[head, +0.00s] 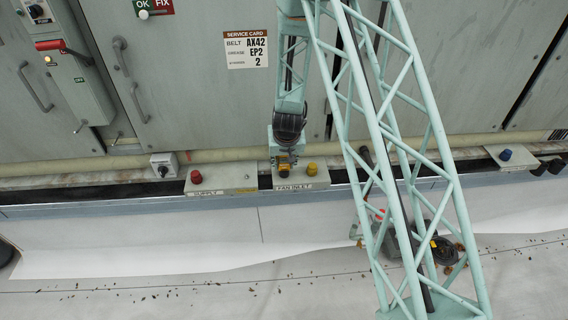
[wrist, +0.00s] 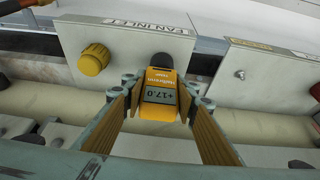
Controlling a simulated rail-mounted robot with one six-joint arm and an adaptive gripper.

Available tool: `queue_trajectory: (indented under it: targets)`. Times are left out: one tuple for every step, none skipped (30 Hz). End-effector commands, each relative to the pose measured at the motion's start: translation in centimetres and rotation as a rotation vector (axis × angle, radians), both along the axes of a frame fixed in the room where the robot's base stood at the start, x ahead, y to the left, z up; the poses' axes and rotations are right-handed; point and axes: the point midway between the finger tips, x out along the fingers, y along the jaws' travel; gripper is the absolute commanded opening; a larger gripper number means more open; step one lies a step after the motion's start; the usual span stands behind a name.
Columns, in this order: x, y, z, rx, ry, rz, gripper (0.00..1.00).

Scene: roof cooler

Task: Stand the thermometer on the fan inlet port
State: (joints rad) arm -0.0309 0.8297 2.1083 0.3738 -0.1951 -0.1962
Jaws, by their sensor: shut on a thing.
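The thermometer (wrist: 160,97) is a yellow block with a grey display reading +17.0. My gripper (wrist: 161,90) is shut on its sides; it also shows in the head view (head: 285,158). The fan inlet plate (head: 318,182) is a pale box labelled FAN INLET, with a yellow knob (head: 312,169) on its right part. In the wrist view the plate (wrist: 125,35) and knob (wrist: 94,60) appear upside down. The thermometer is over the plate's other end, beside the knob. A dark round piece (wrist: 162,60) shows at its far end. I cannot tell whether the thermometer touches the port.
The supply box (head: 225,177) with a red knob (head: 196,177) stands just left of the fan inlet plate. A box with a blue knob (head: 505,155) is far right. A beige pipe (head: 235,155) and cabinet wall (head: 190,90) run behind.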

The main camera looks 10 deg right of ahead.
Motion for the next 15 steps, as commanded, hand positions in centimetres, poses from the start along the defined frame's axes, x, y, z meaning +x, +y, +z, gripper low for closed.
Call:
queue_trajectory:
  targets:
    - [0.03,0.00,-0.05,0.000,-0.001,0.000,0.13]
    - [0.04,0.00,-0.06,0.000,-0.001,0.000,0.13]
    - [0.03,0.01,-0.06,0.000,-0.001,0.000,0.13]
    - [0.03,0.01,-0.06,0.000,-0.001,0.000,0.13]
    - [0.03,0.01,-0.06,0.000,-0.001,0.000,0.13]
    - [0.03,0.00,-0.06,0.000,-0.001,0.000,0.13]
    - [0.02,0.00,-0.06,0.000,-0.001,0.000,0.13]
    - [0.03,0.00,-0.05,0.000,-0.001,0.000,0.13]
    - [0.02,0.00,-0.06,0.000,-0.001,0.000,0.13]
    - [0.02,0.00,-0.06,0.000,-0.001,0.000,0.13]
    - [0.02,0.00,-0.06,0.000,-0.001,0.000,0.28]
    - [0.02,0.00,-0.06,0.000,-0.001,0.000,0.31]
    - [0.02,0.01,-0.06,0.000,-0.001,0.000,0.34]
    - [0.02,0.01,-0.06,0.000,0.000,0.000,0.37]
    - [0.02,0.01,-0.06,0.000,0.000,0.000,0.40]
